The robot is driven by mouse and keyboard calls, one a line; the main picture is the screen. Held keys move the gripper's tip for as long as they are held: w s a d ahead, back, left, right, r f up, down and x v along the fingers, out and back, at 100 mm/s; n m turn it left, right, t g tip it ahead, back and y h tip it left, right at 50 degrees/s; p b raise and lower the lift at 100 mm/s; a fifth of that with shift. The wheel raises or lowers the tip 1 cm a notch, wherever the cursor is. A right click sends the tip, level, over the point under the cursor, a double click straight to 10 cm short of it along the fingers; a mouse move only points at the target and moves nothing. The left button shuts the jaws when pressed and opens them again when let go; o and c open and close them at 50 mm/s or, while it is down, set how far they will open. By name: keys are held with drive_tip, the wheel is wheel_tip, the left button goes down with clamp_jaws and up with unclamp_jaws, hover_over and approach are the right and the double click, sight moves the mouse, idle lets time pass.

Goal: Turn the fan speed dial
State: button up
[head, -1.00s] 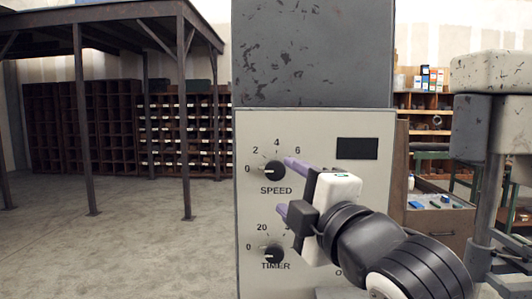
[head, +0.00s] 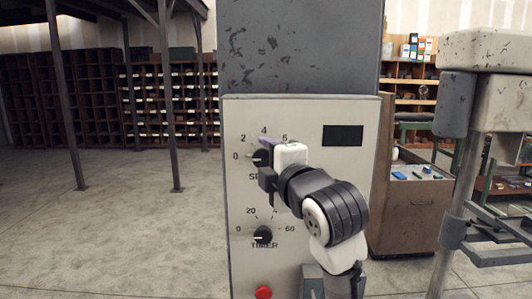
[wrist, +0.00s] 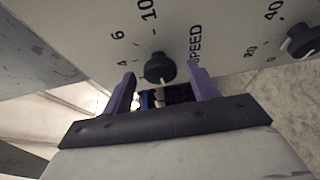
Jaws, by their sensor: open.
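The fan speed dial (head: 262,157) is a round black knob on the light panel of the grey machine, above the word SPEED. Its white mark points left, toward 0. It is partly covered by my gripper (head: 266,160) in the head view. In the wrist view the dial (wrist: 158,67) shows whole, between the two purple fingertips of my open gripper (wrist: 160,70). One finger is on each side of it. I cannot tell whether either finger touches it.
Below is a similar TIMER dial (head: 263,235), with a red button (head: 263,292) lower down. A dark display (head: 343,136) sits at the panel's upper right. A grey metal machine (head: 480,90) stands at the right.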

drive_tip(key=shift+w+a, duration=0.2)
drive_tip(key=shift+w, duration=0.25)
drive_tip(key=c, duration=1)
